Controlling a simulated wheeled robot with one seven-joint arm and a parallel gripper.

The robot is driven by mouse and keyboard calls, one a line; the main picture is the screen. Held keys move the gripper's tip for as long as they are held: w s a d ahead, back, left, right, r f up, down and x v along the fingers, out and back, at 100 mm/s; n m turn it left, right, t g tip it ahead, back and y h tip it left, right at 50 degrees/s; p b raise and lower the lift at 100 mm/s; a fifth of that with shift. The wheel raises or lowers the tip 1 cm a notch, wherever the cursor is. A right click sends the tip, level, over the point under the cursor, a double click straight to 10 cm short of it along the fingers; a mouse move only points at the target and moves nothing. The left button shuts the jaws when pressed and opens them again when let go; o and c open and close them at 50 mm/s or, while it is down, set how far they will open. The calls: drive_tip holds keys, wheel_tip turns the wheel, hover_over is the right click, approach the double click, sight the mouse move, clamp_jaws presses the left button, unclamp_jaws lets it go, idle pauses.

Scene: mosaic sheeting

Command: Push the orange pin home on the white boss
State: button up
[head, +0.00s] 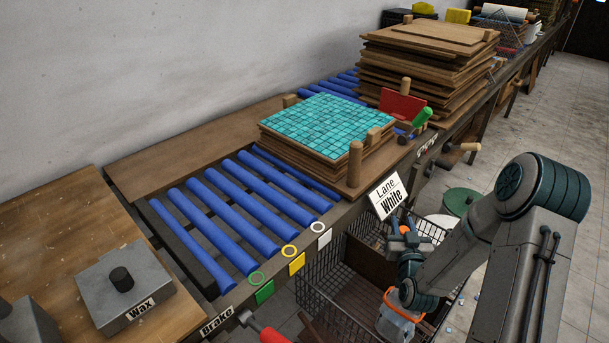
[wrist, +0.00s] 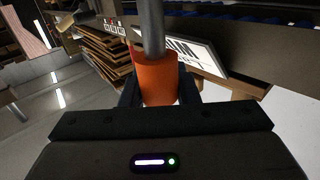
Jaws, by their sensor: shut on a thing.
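My gripper (head: 402,226) is out over the wire basket in the head view, right of the "Lane White" sign. It is shut on the orange pin (wrist: 158,80). In the wrist view the pin's orange grip sits between my dark fingers and a grey metal rod (wrist: 152,28) extends away from it. A small orange patch of the pin (head: 404,230) shows at my gripper in the head view. On the conveyor's front rail are a white ring (head: 317,227) and a white square (head: 324,240); I cannot tell which is the boss. The pin is apart from both.
A yellow ring (head: 289,251) and a green ring (head: 257,279) sit further left on the rail. A wire basket (head: 335,275) lies below.

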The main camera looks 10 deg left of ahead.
drive_tip(key=s+a+r+n+g+y+b, duration=0.15)
drive_tip(key=a+r+n+g+y, duration=0.25)
drive_tip(key=a+r+n+y, duration=0.65)
wheel_tip(320, 180, up, 8)
drive_tip(key=g+y+b, duration=0.2)
drive_tip(key=g+y, duration=0.1)
drive_tip(key=g, duration=0.3)
hover_over(313, 214)
drive_tip(key=s, duration=0.2)
drive_tip(key=shift+s+f+n+p, duration=0.1)
drive_tip(key=shift+s+n+p, duration=0.05)
drive_tip(key=shift+n+p, duration=0.2)
drive_tip(key=shift+d, duration=0.15)
drive_tip(key=shift+f+b, duration=2.05)
drive_tip(key=shift+f, duration=0.85)
drive_tip(key=shift+f, duration=0.1)
drive_tip(key=shift+f+b, duration=2.15)
drive_tip(key=shift+f, duration=0.75)
